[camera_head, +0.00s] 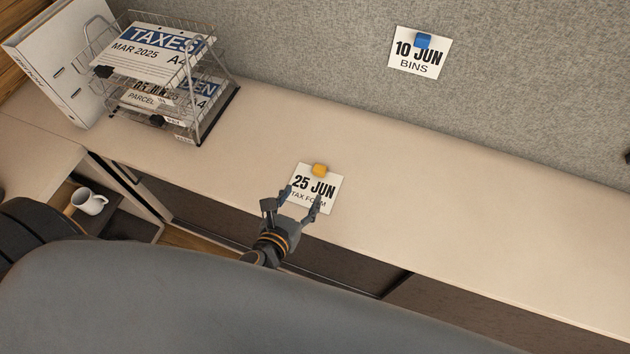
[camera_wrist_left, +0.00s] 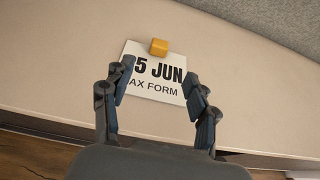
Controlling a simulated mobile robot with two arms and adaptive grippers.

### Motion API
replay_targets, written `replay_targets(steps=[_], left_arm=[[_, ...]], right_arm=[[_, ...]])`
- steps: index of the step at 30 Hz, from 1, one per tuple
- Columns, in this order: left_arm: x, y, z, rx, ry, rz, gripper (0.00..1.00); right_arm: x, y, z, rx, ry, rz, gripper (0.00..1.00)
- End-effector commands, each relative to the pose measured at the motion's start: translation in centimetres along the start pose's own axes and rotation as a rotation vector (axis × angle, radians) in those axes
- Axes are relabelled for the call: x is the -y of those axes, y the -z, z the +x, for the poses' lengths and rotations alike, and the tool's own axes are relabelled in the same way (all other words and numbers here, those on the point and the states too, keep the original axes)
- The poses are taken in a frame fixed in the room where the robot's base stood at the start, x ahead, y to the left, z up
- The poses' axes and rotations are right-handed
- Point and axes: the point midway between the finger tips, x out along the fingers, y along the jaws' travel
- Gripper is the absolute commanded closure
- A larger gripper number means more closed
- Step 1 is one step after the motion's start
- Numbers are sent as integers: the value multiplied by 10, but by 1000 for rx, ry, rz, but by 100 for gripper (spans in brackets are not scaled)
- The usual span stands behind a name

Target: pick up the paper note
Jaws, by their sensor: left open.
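A white paper note (camera_head: 326,181) reading "25 JUN TAX FORM" lies on the beige desk, with a small yellow-orange block (camera_head: 320,170) at its top edge. My left gripper (camera_head: 302,198) is open, its two fingers at the note's near side. In the left wrist view the note (camera_wrist_left: 155,78) shows between and beyond the fingers (camera_wrist_left: 160,98), which overlap its left and right edges in the picture. I cannot tell whether they touch it. A second note (camera_head: 418,60), "10 JUN BINS", hangs on the grey panel under a blue block (camera_head: 422,41). My right gripper is not in view.
A wire tray rack (camera_head: 203,120) with papers and a white binder (camera_head: 62,72) stand at the desk's left. A white mug (camera_head: 90,201) sits on a lower dark shelf. The desk (camera_head: 480,210) is clear right of the note.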

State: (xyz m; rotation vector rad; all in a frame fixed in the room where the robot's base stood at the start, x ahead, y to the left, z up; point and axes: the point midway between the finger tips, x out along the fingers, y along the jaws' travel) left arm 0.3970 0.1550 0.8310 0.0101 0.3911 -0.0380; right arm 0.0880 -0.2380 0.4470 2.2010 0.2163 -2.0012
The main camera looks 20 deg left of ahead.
Motion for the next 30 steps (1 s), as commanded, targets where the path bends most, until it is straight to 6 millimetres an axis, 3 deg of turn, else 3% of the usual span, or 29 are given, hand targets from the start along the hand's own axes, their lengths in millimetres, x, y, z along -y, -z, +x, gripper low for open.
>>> replay_targets(steps=[10, 30], left_arm=[[0, 0, 64, -1, -3, -6, 42], [1, 5, 133, 0, -1, -4, 42]], right_arm=[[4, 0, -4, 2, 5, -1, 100], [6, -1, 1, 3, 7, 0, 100]])
